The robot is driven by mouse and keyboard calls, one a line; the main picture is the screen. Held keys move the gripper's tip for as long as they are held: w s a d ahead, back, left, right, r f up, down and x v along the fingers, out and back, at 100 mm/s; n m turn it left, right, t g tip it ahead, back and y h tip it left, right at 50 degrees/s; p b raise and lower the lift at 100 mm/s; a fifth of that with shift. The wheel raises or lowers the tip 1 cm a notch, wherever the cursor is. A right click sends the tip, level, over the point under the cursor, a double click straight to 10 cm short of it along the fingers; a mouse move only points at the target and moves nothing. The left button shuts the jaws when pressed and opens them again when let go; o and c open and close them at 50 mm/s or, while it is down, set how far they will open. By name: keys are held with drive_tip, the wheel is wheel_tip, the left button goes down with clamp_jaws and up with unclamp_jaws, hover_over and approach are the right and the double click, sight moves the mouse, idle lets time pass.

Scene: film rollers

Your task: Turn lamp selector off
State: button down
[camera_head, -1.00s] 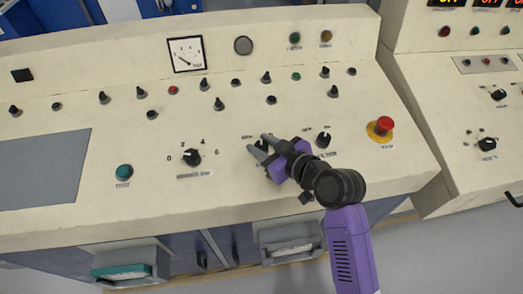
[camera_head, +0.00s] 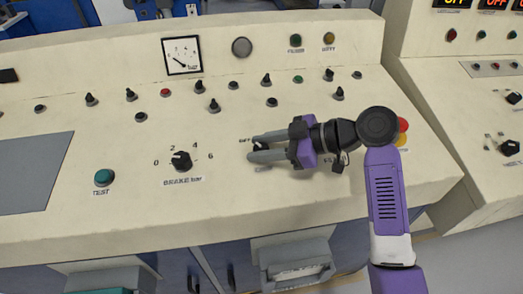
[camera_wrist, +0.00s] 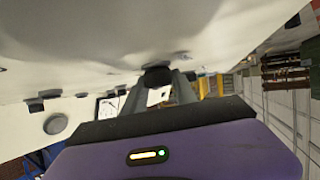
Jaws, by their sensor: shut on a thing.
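The lamp selector is a small dark knob (camera_head: 262,146) on the cream panel, right of the brake knob, with a partly visible "OFF" mark at its upper left. Its name label is mostly hidden by my gripper (camera_head: 254,148). My gripper is shut on the knob, one finger on each side, pointing left and lying low over the panel. In the wrist view the dark knob (camera_wrist: 157,76) sits between the two grey fingers (camera_wrist: 160,90). The exact direction of its pointer cannot be told.
The brake knob (camera_head: 182,161) and the green test button (camera_head: 104,177) are to the left. Several small knobs stand behind. A red emergency button (camera_head: 403,125) is partly hidden behind my wrist. A second console (camera_head: 470,120) stands at the right.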

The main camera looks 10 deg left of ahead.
idle(0.4)
drive_tip(key=c, duration=1)
unclamp_jaws()
drive_tip(key=shift+v, duration=3.85)
drive_tip(key=shift+d, duration=0.1)
